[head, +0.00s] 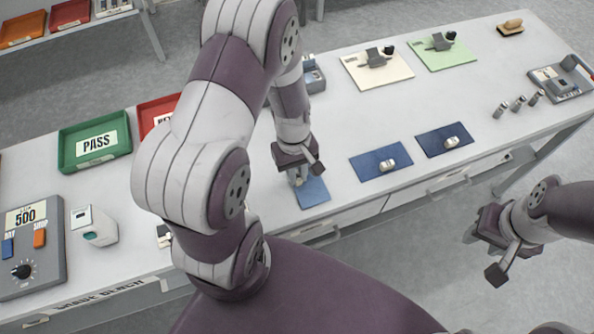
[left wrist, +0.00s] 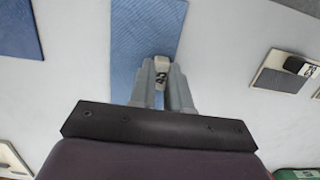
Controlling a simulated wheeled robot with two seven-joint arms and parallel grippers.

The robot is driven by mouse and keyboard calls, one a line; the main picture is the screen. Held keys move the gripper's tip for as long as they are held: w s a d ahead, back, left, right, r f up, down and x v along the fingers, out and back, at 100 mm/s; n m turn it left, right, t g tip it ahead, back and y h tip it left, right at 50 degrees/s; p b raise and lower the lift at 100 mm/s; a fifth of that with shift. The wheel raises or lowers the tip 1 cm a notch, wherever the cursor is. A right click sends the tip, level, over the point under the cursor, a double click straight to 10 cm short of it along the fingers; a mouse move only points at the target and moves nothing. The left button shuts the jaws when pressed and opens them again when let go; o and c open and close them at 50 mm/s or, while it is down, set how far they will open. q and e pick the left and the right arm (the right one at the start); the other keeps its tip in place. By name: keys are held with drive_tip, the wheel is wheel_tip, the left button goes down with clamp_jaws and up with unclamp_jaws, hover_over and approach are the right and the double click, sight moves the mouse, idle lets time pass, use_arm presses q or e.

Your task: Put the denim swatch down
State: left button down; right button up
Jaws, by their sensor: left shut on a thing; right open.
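The denim swatch (head: 312,192) is a light blue rectangle near the front edge of the table, below my left gripper (head: 299,180). In the left wrist view the swatch (left wrist: 143,40) extends away from the fingers. My left gripper (left wrist: 162,90) is shut on the small pale tagged clip (left wrist: 160,70) at the swatch's near end. The swatch looks flat; I cannot tell whether it touches the table. My right gripper (head: 485,255) is open and empty, off the table's front side over the floor.
Two darker blue swatches with clips, one left (head: 378,163) and one right (head: 444,140), lie to the right. A green PASS tray (head: 95,160), a red tray (head: 158,106) and a grey control box (head: 30,250) are left.

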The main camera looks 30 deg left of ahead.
use_arm(q)
drive_tip(key=shift+s+f, duration=0.1)
drive_tip(key=c, duration=1.1)
unclamp_jaws()
wheel_tip(320, 180, up, 12)
drive_tip(key=w+a+p, duration=0.1)
drive_tip(key=s+d+r+m+t, duration=0.1)
drive_tip(key=m, duration=0.2)
drive_tip(key=s+d+r+m+y, duration=0.1)
drive_tip(key=m, duration=0.3)
drive_tip(key=s+d+r+m+t, duration=0.1)
drive_tip(key=m, duration=0.2)
drive_tip(key=shift+s+d+t, duration=0.25)
drive_tip(key=shift+d+t, duration=0.05)
drive_tip(key=shift+d, duration=0.1)
